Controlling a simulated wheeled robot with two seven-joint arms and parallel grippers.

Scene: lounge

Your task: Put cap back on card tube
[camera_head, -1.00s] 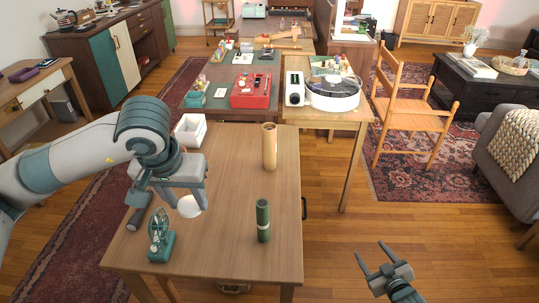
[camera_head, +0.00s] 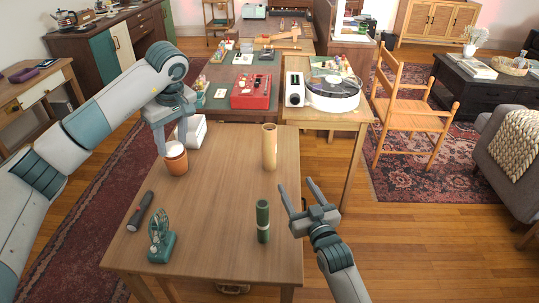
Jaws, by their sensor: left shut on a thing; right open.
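The tan card tube (camera_head: 269,150) stands upright on the wooden table, towards its back right. A small white round piece, which looks like the cap (camera_head: 175,149), shows at the tips of my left gripper (camera_head: 173,146). That gripper is shut on it, right over a terracotta pot (camera_head: 176,167); I cannot tell whether the piece touches the pot. My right gripper (camera_head: 296,190) is open and empty, beside the table's right edge, right of a dark green cylinder (camera_head: 263,222) and in front of the card tube.
A white box (camera_head: 196,132) stands behind the pot, partly hidden by my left gripper. A dark flashlight (camera_head: 140,211) and a small green fan (camera_head: 160,240) are at the table's front left. The middle of the table (camera_head: 222,185) is clear.

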